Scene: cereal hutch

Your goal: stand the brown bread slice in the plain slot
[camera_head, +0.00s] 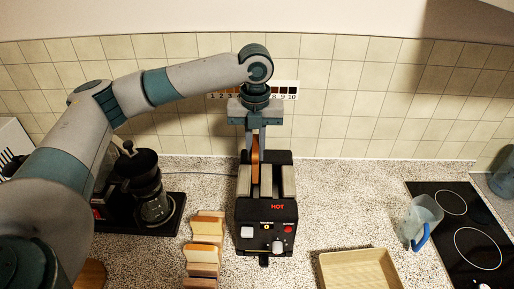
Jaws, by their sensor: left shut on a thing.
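The brown bread slice (255,158) is upright, seen nearly edge-on, at the back of the black toaster (266,212). My left gripper (256,142) points straight down and is shut on the slice. The slice lines up with the left part of the toaster's top, between its metal-coloured upright parts (288,182). I cannot tell how far its lower edge is inside a slot. My right gripper is not in view.
Several bread slices (204,250) stand in a row left of the toaster. A coffee maker (150,195) is further left.

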